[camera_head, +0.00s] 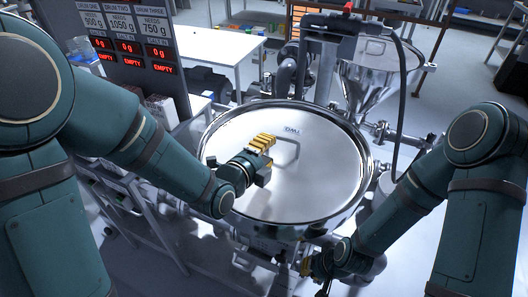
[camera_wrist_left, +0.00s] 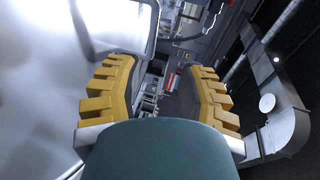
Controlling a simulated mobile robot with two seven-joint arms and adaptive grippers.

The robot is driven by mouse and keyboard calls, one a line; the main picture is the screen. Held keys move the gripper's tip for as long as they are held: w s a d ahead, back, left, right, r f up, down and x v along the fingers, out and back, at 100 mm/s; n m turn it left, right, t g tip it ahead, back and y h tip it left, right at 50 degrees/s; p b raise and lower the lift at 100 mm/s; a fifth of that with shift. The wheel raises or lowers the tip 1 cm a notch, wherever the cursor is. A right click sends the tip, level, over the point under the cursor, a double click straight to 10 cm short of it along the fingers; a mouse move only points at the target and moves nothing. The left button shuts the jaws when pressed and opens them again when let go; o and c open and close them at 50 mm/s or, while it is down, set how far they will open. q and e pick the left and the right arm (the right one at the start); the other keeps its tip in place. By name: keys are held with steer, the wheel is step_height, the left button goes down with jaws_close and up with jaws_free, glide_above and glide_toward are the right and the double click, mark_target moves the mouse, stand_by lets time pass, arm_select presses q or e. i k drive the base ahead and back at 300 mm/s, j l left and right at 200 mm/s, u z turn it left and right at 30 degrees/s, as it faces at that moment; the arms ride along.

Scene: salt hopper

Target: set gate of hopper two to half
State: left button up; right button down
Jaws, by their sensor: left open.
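A large round steel vessel with a shiny lid (camera_head: 310,190) fills the middle of the head view. A bent bar handle (camera_head: 295,146) stands on the lid, and a steel bar, likely the same handle, shows in the left wrist view (camera_wrist_left: 152,30). My left gripper (camera_head: 264,143) is over the lid beside the handle; its yellow fingers are apart and empty in the left wrist view (camera_wrist_left: 160,90). My right gripper (camera_head: 306,262) is low at the vessel's front, partly hidden. A conical steel hopper (camera_head: 368,88) stands behind on the right.
A display board (camera_head: 125,45) at the back left shows three drum needs, with readings of 0 g and EMPTY. A white table (camera_head: 215,45) stands behind. A dark hose and post (camera_head: 400,110) rise beside the lid's right edge.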

mark_target(258, 258)
steer(key=k+j, duration=0.65)
steer(key=k, duration=0.25)
